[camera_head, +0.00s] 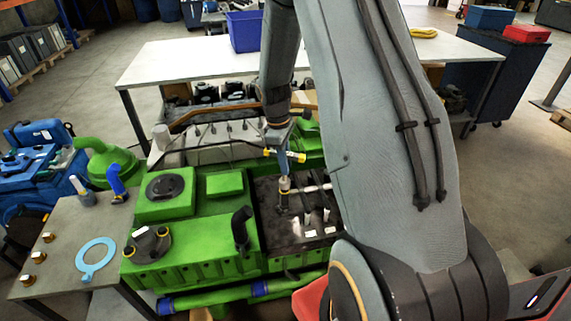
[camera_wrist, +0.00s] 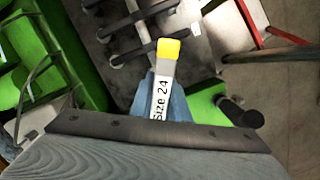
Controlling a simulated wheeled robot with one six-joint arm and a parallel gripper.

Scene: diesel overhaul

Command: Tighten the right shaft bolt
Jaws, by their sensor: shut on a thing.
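My gripper (camera_head: 284,158) is shut on a tool (camera_wrist: 163,95) with a white "Size 24" label and a yellow end. The tool also shows in the head view, where its yellow ends stick out on both sides of the gripper. Below the gripper a pale metal part and a thin rod reach down to the dark open top of the green engine (camera_head: 203,240). Whether the lower end touches a bolt cannot be told. Several silver shafts (camera_head: 307,216) lie right of the rod. The right shaft bolt cannot be clearly made out, and my arm covers the engine's right side.
A grey side table (camera_head: 62,225) at left carries a light-blue ring (camera_head: 96,259) and several brass-coloured pieces. A long white workbench (camera_head: 170,62) with a blue bin (camera_head: 244,31) stands behind the engine. A dark tool cart (camera_head: 487,82) is at the back right.

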